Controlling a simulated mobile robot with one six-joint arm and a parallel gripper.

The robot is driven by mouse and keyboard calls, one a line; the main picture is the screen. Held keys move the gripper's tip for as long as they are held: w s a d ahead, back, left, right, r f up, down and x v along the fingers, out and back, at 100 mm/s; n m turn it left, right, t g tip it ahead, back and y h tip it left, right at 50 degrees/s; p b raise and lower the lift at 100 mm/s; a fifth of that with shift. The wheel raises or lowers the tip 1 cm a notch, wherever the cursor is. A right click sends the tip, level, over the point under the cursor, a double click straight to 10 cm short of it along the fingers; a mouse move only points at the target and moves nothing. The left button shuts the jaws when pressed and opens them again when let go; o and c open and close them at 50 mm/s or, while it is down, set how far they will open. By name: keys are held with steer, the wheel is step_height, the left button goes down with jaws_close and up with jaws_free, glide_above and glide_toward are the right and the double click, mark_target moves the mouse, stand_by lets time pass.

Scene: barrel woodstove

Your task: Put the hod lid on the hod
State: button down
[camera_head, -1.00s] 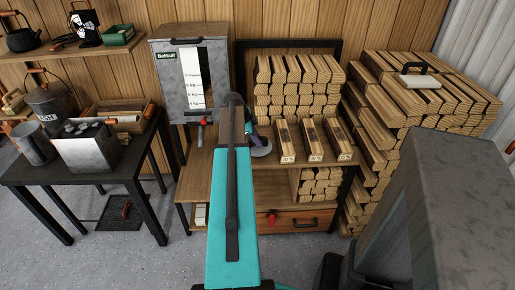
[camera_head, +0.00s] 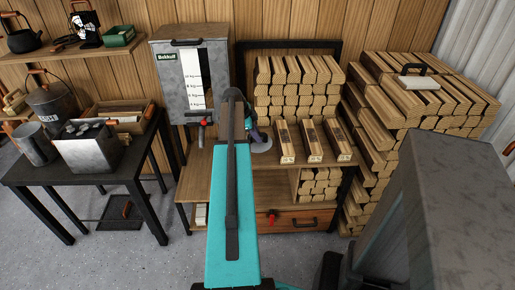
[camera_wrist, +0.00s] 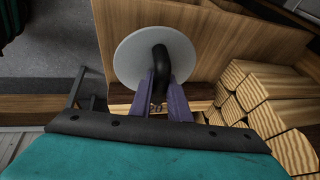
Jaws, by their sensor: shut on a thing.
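My gripper (camera_wrist: 162,95) is shut on the dark curved handle of a round pale-grey disc, which I take for the hod lid (camera_wrist: 190,62). The lid shows in the head view (camera_head: 261,145) in front of the back of the wooden bench, left of the bundled logs. My arm partly hides the gripper there. Which container is the hod is not certain: a dark bucket (camera_head: 52,107) with lettering and a raised handle stands on the black table at left. An open grey metal cylinder (camera_head: 35,148) stands in front of it.
The black table (camera_head: 130,160) also holds a square metal container (camera_head: 88,152). Stacked logs (camera_head: 440,105) fill the right, with a pale block with a black handle (camera_head: 418,80) on top.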

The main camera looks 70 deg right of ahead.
steer(key=shift+r+p, duration=0.45)
steer(key=shift+r, duration=0.75)
steer(key=w+a+r+n+t, duration=0.25)
steer(key=w+a+n, duration=0.25)
steer(key=w+a, duration=0.55)
steer(key=w+a+r+n+t, duration=0.2)
steer(key=w+a+r+n, duration=0.25)
steer(key=w+a, duration=0.65)
steer(key=w+a+r+n+t, duration=0.25)
steer(key=w+a+n, duration=0.35)
steer(key=w+a, duration=0.45)
steer(key=w+a+r+n+t+y, duration=0.1)
steer(key=w+a+r+n, duration=0.25)
steer(key=a, duration=0.55)
steer(key=w+a+r+n+y, duration=0.15)
steer(key=w+a+n, duration=0.3)
steer(key=a, duration=0.55)
steer(key=a+r+n+y, duration=0.2)
steer(key=a+n, duration=0.2)
steer(key=a, duration=0.7)
steer(key=a+r+n+y, duration=0.1)
steer(key=a+r+n, duration=0.2)
steer(key=a, duration=0.9)
steer(key=shift+w+r+n+y, duration=0.3)
steer(key=shift+n+y, duration=0.05)
steer(key=shift+n, duration=0.6)
steer(key=shift+w, duration=0.15)
